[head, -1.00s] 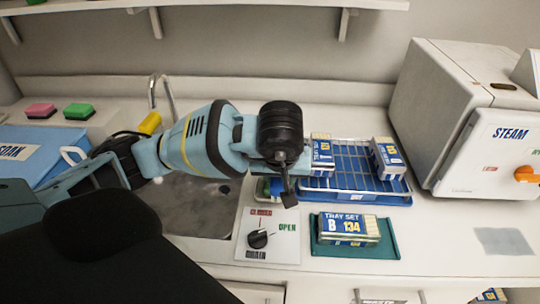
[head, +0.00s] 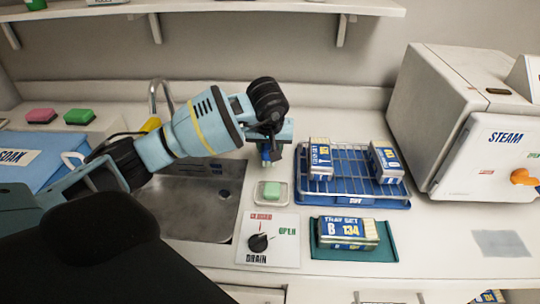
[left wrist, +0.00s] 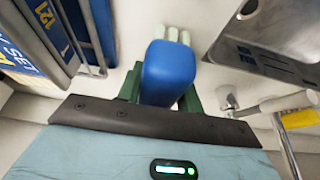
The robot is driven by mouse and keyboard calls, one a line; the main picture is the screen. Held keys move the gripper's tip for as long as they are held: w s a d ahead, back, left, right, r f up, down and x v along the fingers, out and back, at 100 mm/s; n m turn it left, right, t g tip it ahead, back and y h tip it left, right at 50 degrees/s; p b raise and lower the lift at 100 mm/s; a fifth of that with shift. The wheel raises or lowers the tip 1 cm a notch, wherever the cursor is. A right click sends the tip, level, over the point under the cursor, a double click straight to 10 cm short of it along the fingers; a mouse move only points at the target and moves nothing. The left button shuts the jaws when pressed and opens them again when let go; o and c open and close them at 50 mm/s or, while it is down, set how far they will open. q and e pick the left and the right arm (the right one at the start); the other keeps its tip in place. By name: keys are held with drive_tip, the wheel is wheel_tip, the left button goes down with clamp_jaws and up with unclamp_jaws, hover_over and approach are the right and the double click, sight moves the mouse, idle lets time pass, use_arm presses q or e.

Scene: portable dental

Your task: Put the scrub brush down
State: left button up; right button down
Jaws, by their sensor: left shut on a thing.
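The scrub brush (left wrist: 168,72) has a rounded blue body and pale bristle tufts in the left wrist view. My left gripper (left wrist: 160,88) is shut on it, with green fingers on either side. In the head view the brush (head: 266,158) shows as a small blue piece below my left gripper (head: 268,145), behind a small clear dish (head: 284,202) that holds a green block. I cannot tell whether the bristles touch the counter. My right gripper is not in view.
The metal sink (head: 195,200) lies left of the dish. A blue tray with a wire rack (head: 350,185) holding two packs stands to the right. The drain dial plate (head: 280,250) and a tray-set pack (head: 345,232) on a teal mat are in front. A steam unit (head: 450,110) stands far right.

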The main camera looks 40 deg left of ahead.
use_arm(q)
wheel_tip(320, 180, down, 3)
drive_tip(key=shift+r, duration=0.2)
drive_tip(key=shift+f, duration=0.35)
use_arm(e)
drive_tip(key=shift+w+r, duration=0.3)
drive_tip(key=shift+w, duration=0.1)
use_arm(q)
drive_tip(key=shift+f, duration=0.4)
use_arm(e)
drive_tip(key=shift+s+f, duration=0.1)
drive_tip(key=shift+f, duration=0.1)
